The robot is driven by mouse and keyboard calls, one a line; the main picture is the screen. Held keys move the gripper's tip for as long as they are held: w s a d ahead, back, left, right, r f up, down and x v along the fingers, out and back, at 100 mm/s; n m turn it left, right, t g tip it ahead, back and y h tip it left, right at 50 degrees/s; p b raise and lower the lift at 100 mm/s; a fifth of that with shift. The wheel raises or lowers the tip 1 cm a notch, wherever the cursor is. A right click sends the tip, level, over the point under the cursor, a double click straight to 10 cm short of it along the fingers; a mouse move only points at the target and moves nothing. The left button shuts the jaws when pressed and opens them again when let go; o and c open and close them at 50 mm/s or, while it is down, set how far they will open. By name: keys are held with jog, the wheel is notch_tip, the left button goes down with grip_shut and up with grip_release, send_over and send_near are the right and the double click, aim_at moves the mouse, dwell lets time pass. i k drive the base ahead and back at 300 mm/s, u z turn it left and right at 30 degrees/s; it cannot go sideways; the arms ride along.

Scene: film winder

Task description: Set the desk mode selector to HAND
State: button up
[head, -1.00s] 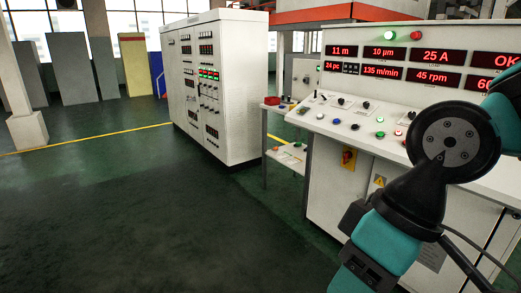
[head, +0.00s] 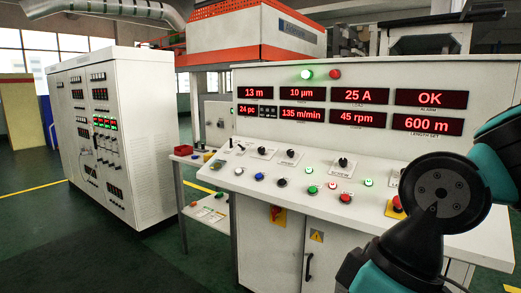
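The control desk (head: 300,225) stands right of centre in the head view, with a sloped white panel of knobs and buttons. Black selector knobs on small white plates sit along its upper row: a left one (head: 262,151), a middle one (head: 290,154) and a right one (head: 343,162). Another black knob (head: 282,182) is in the lower row. Their labels are too small to read, so I cannot tell which is the mode selector or where it points. My teal and black arm covers the desk's right end. My gripper is out of view.
A red mushroom button on a yellow base (head: 397,204) is close to my arm. Red displays (head: 360,96) stand behind the panel. A white cabinet (head: 145,130) and a small side table (head: 208,209) are at left. Floor at lower left is clear.

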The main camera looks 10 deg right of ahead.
aim_at(262, 150)
jog(key=u, duration=0.4)
jog(key=i, duration=1.85)
jog(key=z, duration=0.6)
